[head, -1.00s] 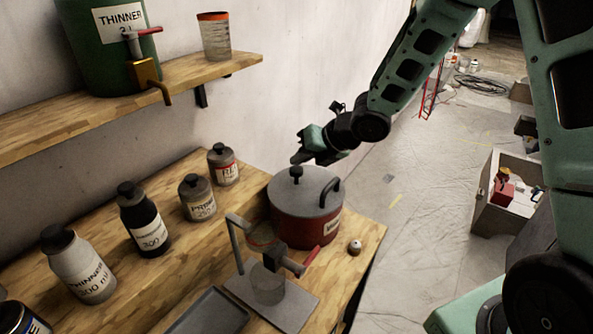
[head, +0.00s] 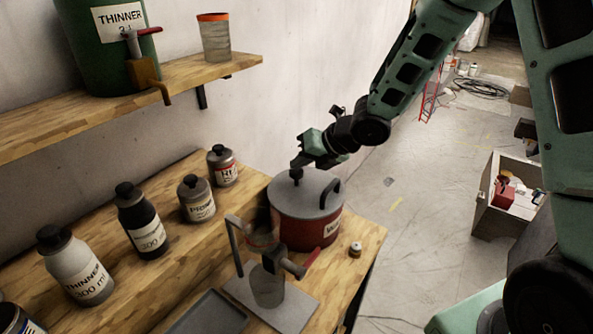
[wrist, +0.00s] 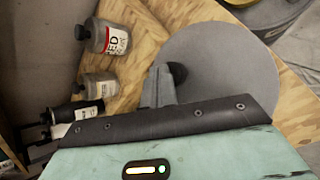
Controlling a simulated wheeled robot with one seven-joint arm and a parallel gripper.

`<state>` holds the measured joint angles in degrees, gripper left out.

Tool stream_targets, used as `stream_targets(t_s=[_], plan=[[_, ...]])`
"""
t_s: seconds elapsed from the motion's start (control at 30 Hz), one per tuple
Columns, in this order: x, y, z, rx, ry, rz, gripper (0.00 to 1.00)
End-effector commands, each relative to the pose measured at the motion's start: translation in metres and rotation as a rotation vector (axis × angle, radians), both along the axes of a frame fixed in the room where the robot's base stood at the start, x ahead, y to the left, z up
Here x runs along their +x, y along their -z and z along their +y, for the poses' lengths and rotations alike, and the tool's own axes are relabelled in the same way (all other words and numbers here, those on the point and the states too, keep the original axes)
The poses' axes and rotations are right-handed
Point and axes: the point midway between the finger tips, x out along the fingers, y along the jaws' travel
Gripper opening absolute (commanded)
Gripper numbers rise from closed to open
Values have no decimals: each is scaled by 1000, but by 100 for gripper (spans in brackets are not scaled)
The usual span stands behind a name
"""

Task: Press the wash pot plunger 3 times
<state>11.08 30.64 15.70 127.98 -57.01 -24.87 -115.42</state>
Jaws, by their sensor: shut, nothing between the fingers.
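The wash pot (head: 308,228) is a red round pot with a grey lid, a dark side handle and a partly readable label. It stands on the wooden bench. Its plunger has a dark round knob (head: 296,175) on the lid, which also shows in the wrist view (wrist: 178,73). My gripper (head: 298,162) is shut and empty, with its fingers pointing down close above the knob. In the wrist view the fingertips (wrist: 161,72) overlap the knob's left edge. I cannot tell whether they touch it.
A metal stand with a clear cup (head: 267,287) and a red-handled lever is in front of the pot. Several labelled bottles line the bench at left. A shelf (head: 130,100) with a green thinner drum is above.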

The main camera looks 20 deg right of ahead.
Motion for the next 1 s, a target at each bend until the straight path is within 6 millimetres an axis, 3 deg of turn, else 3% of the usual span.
stream_targets(t_s=[1.0], plan=[[0, 12, 0, -1, -1, 2, 0]])
